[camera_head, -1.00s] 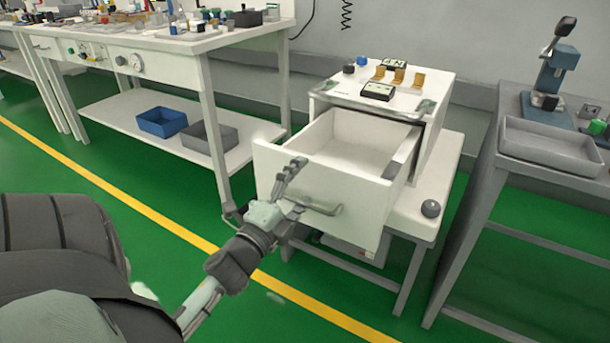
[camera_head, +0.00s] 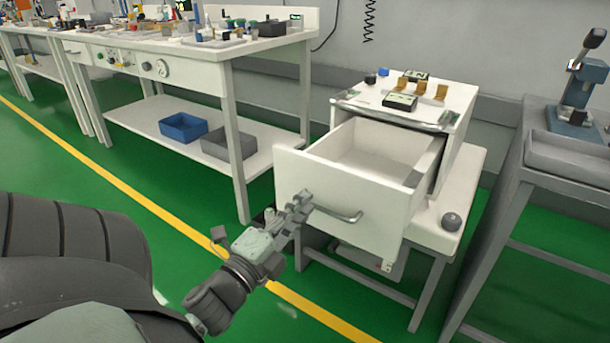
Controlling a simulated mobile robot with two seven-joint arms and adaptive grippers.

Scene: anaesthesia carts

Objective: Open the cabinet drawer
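The white cabinet (camera_head: 462,102) stands on a low white table. Its drawer (camera_head: 375,208) is pulled well out, and I can see into its empty-looking inside. The drawer front has a grey bar handle (camera_head: 340,214). My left gripper (camera_head: 301,203) is in front of the drawer front, at the left end of the handle. Its fingers overlap that end in the view, so I cannot tell whether they touch it or how far they are spread. My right gripper is not in view.
A dark round knob (camera_head: 451,222) sits on the low table's right side. A grey bench (camera_head: 515,170) with a tray stands at the right. A workbench (camera_head: 195,70) with a blue bin (camera_head: 183,127) on its shelf stands at the left. Green floor is clear in front.

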